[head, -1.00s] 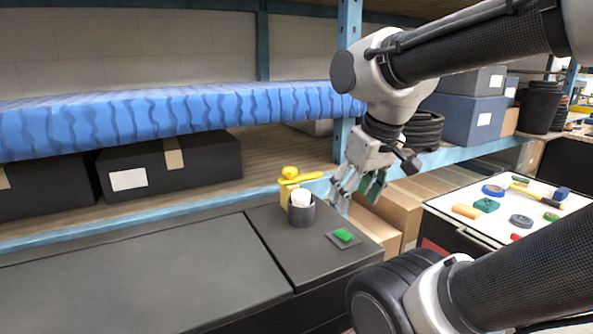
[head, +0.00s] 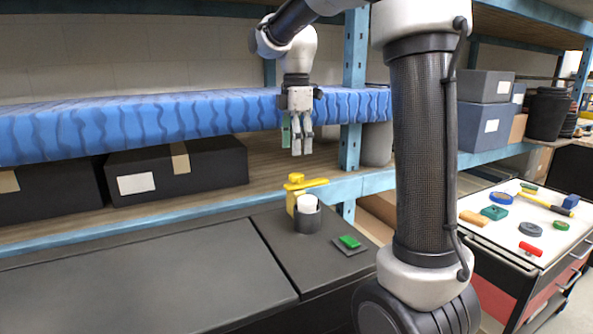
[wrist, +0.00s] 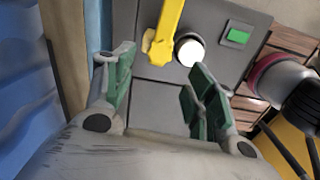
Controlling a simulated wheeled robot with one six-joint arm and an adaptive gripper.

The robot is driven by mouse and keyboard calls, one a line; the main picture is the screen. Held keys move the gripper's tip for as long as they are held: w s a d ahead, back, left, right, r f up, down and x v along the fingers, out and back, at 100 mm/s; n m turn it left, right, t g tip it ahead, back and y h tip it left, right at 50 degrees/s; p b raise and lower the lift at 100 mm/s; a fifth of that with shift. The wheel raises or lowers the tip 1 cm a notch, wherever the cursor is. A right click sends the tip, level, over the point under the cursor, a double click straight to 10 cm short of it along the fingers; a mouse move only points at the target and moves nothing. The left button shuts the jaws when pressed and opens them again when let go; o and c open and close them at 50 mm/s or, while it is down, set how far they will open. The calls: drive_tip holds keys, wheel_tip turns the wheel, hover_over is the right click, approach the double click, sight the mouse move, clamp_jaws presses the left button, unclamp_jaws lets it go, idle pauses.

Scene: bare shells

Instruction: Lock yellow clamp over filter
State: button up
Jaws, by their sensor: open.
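The yellow clamp (head: 300,184) stands at the back edge of the black bench top, its arm pointing right above the filter. The white filter (head: 307,202) sits upright in a dark round holder (head: 307,222) just beside the clamp post. In the wrist view the clamp (wrist: 165,38) lies beside the filter (wrist: 189,50), its arm not covering the filter's top from this angle. My gripper (head: 301,148) is open and empty, fingers pointing down, above and behind the clamp. In the wrist view its green-padded fingers (wrist: 158,97) are spread apart, with the clamp and filter beyond them.
A green block (head: 349,242) sits on a small dark plate right of the holder. A blue-covered shelf (head: 150,124) runs behind, with black boxes (head: 178,170) below it. A white-topped tool cart (head: 510,225) stands at right. The bench top at left is clear.

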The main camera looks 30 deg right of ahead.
sight(296, 174)
wheel_tip(296, 174, down, 8)
drive_tip(key=shift+r, duration=0.1)
idle(0.4)
clamp_jaws()
